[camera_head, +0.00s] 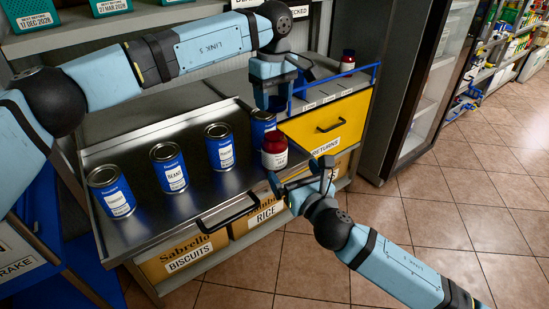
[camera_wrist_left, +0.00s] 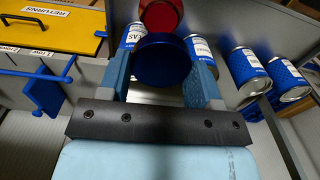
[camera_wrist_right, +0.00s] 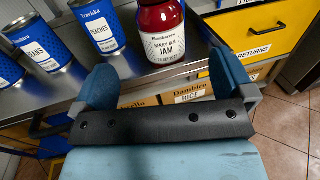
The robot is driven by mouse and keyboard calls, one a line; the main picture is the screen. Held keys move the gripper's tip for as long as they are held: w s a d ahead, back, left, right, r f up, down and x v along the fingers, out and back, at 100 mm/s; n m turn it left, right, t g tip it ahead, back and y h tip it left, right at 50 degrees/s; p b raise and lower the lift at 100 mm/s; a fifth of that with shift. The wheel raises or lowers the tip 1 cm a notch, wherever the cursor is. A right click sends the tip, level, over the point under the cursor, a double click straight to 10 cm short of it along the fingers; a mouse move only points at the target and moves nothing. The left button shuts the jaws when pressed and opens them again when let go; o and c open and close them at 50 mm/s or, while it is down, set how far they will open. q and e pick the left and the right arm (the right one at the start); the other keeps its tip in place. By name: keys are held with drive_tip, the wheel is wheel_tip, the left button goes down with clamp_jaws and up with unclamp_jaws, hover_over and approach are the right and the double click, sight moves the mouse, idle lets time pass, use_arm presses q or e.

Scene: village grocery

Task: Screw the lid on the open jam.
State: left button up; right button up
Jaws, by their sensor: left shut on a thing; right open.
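The open jam (camera_head: 274,152) is a red jar with a white label, upright at the tray's front right corner. In the right wrist view the jam (camera_wrist_right: 162,30) is cut off at its top; in the left wrist view its red top (camera_wrist_left: 160,14) shows. My left gripper (camera_head: 274,99) is above and behind the jar. In the left wrist view it is shut on a round dark blue lid (camera_wrist_left: 163,60), apart from the jar. My right gripper (camera_head: 298,178) is open and empty, in front of the jar. In the right wrist view the jar stands beyond the gap between its fingers.
Several blue cans (camera_head: 169,167) stand in a row on the metal tray (camera_head: 150,222), left of and behind the jar. A yellow returns drawer (camera_head: 330,126) is at right, with another red jar (camera_head: 348,60) above it. Open tiled floor lies at right.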

sight(274, 145)
drive_tip(key=shift+w, duration=0.1)
drive_tip(key=x, duration=1.2)
drive_tip(key=c, duration=1.3)
use_arm(q)
drive_tip(key=shift+f, duration=2.5)
use_arm(e)
drive_tip(key=shift+c, duration=0.2)
use_arm(q)
drive_tip(key=shift+f, duration=0.9)
drive_tip(key=shift+f, duration=0.5)
